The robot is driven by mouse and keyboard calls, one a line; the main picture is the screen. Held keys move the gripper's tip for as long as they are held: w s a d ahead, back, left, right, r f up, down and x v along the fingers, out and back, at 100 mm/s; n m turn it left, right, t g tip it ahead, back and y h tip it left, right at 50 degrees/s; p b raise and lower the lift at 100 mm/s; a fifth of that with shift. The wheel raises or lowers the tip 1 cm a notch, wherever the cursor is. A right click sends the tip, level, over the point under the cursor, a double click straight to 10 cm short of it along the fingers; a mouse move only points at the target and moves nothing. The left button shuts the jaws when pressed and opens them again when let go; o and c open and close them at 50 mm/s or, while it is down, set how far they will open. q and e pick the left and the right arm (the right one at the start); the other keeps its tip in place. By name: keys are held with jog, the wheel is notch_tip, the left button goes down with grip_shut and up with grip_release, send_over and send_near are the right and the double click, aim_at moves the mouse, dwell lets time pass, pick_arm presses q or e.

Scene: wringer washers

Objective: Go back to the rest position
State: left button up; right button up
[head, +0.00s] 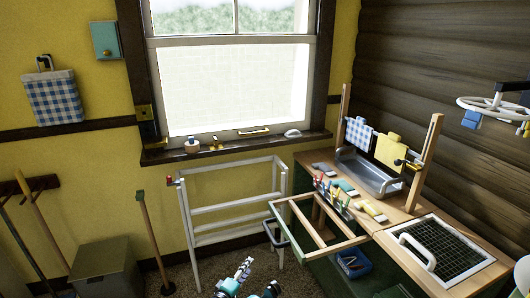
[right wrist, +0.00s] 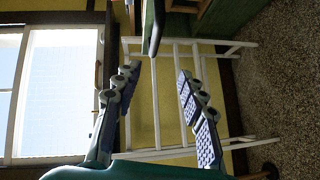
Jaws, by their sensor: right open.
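My right gripper (head: 256,280) is at the bottom edge of the head view, in front of the white drying rack (head: 233,205). In the right wrist view its two padded fingers are spread apart, and the gripper (right wrist: 156,85) is open with nothing between them. Behind the fingers in that view are the bars of the white rack (right wrist: 157,110). My left gripper is in neither view.
A wooden bench (head: 405,218) with a metal basin (head: 368,177) stands to the right, its wooden frame (head: 318,243) jutting toward the rack. A grey-green box (head: 108,266) and a wooden-handled tool (head: 153,240) stand left. Carpet shows between rack and bench.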

jog(key=s+d+r+m+g+y, duration=0.1)
jog(key=s+d+r+m+g, duration=0.15)
jog(key=d+r, duration=0.6)
jog(key=s+d+r+m+g+y, duration=0.1)
jog(key=s+d+r+m+g, duration=0.15)
jog(key=d+r, duration=0.65)
jog(key=s+d+m+g+y, duration=0.1)
jog(key=s+d+m+y, duration=0.1)
jog(key=s, duration=1.1)
jog(key=s+d+r+m+g+y, duration=0.1)
jog(key=s+d+m, duration=0.3)
jog(key=s, duration=1)
jog(key=shift+s+d+y, duration=0.3)
jog(key=shift+d+y, duration=0.5)
jog(key=shift+y, duration=0.1)
jog(key=shift+c, duration=0.6)
jog(key=shift+w+a, duration=0.1)
jog(key=shift+a, duration=0.05)
jog(key=shift+c, duration=0.3)
